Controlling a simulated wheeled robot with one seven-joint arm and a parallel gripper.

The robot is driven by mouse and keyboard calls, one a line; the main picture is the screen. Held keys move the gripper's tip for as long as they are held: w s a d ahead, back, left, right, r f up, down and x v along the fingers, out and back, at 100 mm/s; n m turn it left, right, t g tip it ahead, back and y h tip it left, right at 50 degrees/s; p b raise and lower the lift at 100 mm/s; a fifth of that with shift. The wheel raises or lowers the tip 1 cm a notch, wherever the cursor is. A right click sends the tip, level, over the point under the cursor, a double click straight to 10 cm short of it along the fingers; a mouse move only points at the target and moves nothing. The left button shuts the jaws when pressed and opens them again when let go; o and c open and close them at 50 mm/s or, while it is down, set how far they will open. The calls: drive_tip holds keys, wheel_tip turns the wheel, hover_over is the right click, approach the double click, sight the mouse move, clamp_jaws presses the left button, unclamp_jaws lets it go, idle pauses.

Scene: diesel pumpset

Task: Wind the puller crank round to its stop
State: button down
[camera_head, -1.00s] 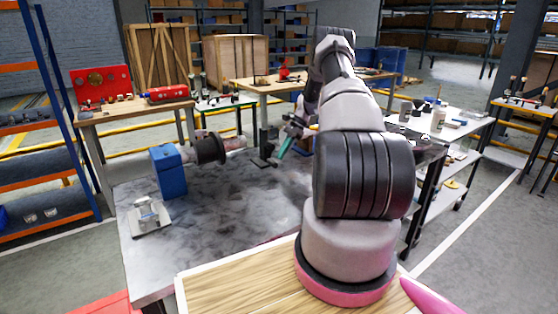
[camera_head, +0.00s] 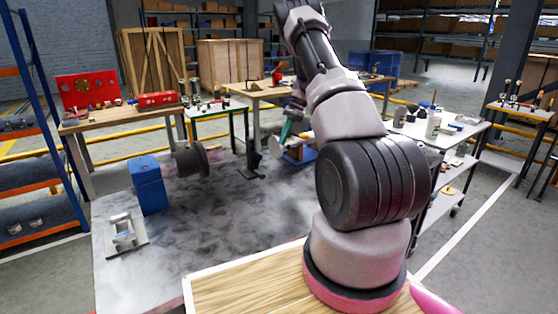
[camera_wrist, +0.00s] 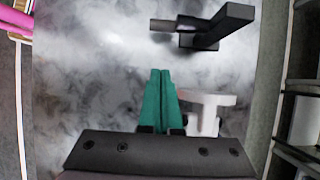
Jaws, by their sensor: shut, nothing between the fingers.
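My gripper (camera_wrist: 160,74) has its teal fingers pressed together, empty, above the grey mottled bench top in the wrist view. In the head view my gripper (camera_head: 285,138) is over the bench's far right part. A pale T-shaped part (camera_wrist: 208,112) lies just right of the fingers in the wrist view; contact cannot be told. A black bar-shaped fixture (camera_wrist: 215,28) is beyond the fingertips. In the head view a grey round part (camera_head: 275,147) shows beside the fingers. Which part is the puller crank I cannot tell for certain. A dark pulley (camera_head: 192,160) stands beside a blue block (camera_head: 149,184).
A small metal fixture on a plate (camera_head: 124,233) sits at the bench's near left. A black stand (camera_head: 249,172) is on its far side. A white table with jars (camera_head: 433,124) is at the right. The bench middle (camera_head: 220,225) is clear.

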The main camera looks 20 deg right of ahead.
drive_tip(key=x, duration=1)
drive_tip(key=shift+s+d, duration=0.1)
drive_tip(key=a, duration=0.2)
drive_tip(key=shift+s+a+f, duration=0.2)
drive_tip(key=shift+a+f, duration=0.1)
drive_tip(key=shift+s+a+f, duration=0.1)
drive_tip(key=shift+a+f, duration=0.1)
drive_tip(key=shift+a, duration=0.35)
drive_tip(key=shift+a+f+y, duration=0.1)
drive_tip(key=shift+f+y, duration=0.1)
drive_tip(key=shift+y, duration=0.6)
drive_tip(key=shift+s+a+g+y, duration=0.1)
drive_tip(key=shift+a+g+y, duration=0.25)
drive_tip(key=shift+y, duration=0.45)
drive_tip(key=shift+a, duration=0.1)
